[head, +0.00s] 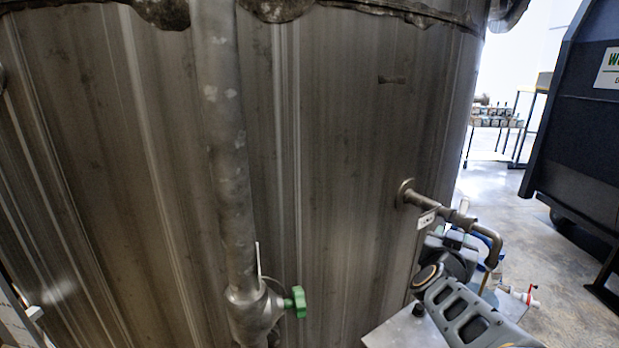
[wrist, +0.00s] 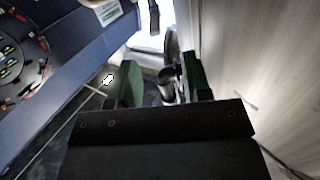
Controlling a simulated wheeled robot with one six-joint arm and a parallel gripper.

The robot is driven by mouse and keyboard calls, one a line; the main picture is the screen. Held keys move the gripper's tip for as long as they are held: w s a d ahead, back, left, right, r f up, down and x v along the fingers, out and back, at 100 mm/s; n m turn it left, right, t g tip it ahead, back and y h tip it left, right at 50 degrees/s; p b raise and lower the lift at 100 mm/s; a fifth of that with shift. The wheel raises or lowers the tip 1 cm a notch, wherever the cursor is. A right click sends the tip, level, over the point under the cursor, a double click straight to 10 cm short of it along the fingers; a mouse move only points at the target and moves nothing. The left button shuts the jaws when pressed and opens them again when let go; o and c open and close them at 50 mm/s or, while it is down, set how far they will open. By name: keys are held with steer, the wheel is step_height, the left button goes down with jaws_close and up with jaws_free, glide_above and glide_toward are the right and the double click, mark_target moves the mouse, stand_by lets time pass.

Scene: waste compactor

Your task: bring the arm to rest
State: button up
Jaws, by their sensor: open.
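My gripper (wrist: 160,82) shows in the wrist view with its two green fingers wide apart. I see nothing held between them. A small grey metal cylinder (wrist: 167,88) shows in the gap, and it looks farther away than the fingers. I cannot make out the gripper in the head view.
In the head view a large metal tank (head: 340,150) fills most of the picture. A vertical pipe (head: 225,150) with a green valve handle (head: 297,302) runs down it. A tagged side pipe (head: 430,205) sticks out right. A dark machine (head: 580,120) stands beyond open floor (head: 495,190).

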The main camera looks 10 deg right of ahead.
steer(key=s+a+f+n+g+y+p, duration=0.1)
steer(key=a+f+n+g+y, duration=0.25)
steer(key=a+f+y, duration=0.6)
steer(key=s+a+r+n+g+y+p, duration=0.1)
steer(key=s+a+n+g+p, duration=0.4)
steer(key=s+a, duration=0.5)
steer(key=shift+s+r+g+p, duration=0.65)
steer(key=shift+s+g, duration=0.1)
steer(key=shift+s, duration=0.5)
steer(key=shift+y, duration=0.25)
stand_by(4.5)
